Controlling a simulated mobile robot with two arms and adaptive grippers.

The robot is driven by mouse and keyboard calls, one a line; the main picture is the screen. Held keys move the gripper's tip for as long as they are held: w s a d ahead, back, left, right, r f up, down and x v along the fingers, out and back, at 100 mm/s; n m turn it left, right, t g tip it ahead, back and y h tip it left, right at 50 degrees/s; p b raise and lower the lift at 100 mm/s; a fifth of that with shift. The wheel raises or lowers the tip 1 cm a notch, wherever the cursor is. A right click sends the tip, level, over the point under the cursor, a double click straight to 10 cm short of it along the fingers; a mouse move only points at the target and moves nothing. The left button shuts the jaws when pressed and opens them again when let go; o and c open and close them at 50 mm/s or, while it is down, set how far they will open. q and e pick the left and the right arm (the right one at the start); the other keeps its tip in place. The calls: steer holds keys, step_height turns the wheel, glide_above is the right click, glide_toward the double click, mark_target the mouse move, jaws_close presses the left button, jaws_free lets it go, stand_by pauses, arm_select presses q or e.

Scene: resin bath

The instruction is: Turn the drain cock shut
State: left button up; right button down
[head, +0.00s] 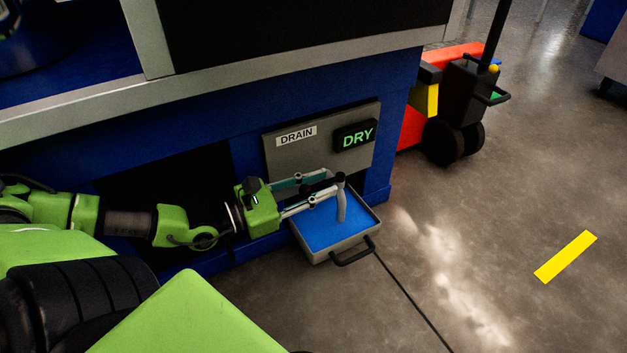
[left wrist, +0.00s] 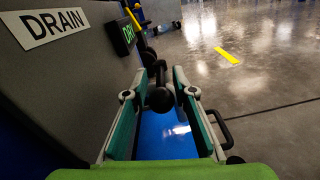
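The drain cock shows in the head view as a grey spout (head: 341,204) curving down over a tray, in front of a grey panel (head: 283,153) labelled DRAIN. The cock's dark handle is mostly hidden there by my left gripper (head: 332,182). In the left wrist view its round black knob (left wrist: 160,99) lies between the tips of my left gripper (left wrist: 160,88). The fingers stand apart, one on each side of the knob; I cannot tell whether either touches it. A dark display (head: 355,135) reads DRY in green. My right gripper is not in view.
A grey tray (head: 347,246) with a blue inside and a black front handle sits on the floor under the spout. A red and black wheeled machine (head: 455,105) stands behind at the right. The floor right of the tray is clear, with a yellow strip (head: 566,256).

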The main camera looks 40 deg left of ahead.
arm_select(q)
steer(key=shift+s, duration=0.1)
steer(key=shift+v, duration=3.75)
